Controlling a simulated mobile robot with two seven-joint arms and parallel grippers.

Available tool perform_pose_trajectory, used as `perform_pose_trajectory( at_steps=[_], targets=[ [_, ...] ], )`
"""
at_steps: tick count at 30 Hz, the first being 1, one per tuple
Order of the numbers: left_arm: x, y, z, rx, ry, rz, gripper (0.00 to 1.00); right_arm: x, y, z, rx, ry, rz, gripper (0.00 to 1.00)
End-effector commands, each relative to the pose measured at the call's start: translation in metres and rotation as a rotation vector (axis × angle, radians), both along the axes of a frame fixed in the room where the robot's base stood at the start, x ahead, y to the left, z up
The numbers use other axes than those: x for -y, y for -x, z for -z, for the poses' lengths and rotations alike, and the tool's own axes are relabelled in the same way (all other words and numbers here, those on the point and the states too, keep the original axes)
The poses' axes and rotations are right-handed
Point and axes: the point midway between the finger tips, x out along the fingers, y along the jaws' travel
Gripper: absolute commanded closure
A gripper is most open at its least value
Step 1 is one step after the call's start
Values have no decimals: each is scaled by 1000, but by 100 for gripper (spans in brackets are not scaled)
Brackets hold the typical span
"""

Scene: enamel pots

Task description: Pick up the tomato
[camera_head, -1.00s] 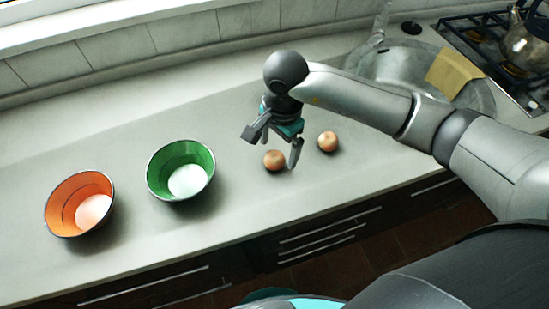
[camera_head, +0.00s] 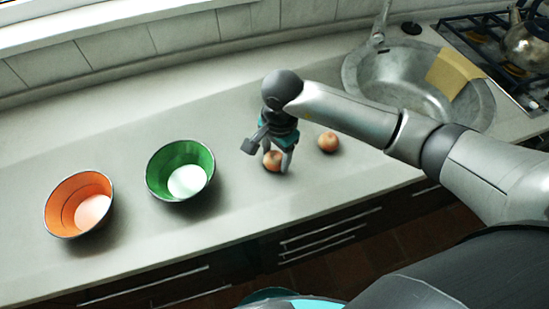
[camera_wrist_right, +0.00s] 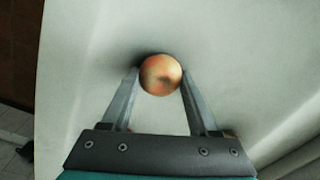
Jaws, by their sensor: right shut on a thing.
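Two round orange-red things lie on the counter, and they look alike; from the picture I cannot tell surely that either is a tomato. The left one, taken as the tomato (camera_head: 271,161), is between the fingers of my right gripper (camera_head: 277,165), which points down and is shut on it. In the right wrist view the tomato (camera_wrist_right: 160,74) shows between the two fingertips, low at the counter surface. The other round thing (camera_head: 328,142) lies free to the right of the gripper. My left gripper is out of view.
A green bowl (camera_head: 160,174) and an orange bowl (camera_head: 65,195) stand to the left on the counter (camera_head: 235,225). A sink (camera_head: 375,65) with a yellow cloth (camera_head: 455,73) is at the back right, beside a stove with a kettle (camera_head: 530,45). The counter's front edge is close.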

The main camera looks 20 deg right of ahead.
Motion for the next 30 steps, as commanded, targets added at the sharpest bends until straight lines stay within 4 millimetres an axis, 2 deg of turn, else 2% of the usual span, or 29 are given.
perform_pose_trajectory(
  at_steps=[1,9,12,23,26,30],
  targets=[
    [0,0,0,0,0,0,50,0,0,0,0,0,0,58],
    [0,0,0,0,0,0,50,0,0,0,0,1,0,89],
    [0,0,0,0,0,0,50,0,0,0,1,0,0,97],
    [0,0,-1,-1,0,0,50,0,-1,-8,3,1,0,97],
    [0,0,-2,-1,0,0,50,0,-1,-19,4,-1,-2,97],
    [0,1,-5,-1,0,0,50,1,-2,-46,7,0,-1,97]
  ],
)
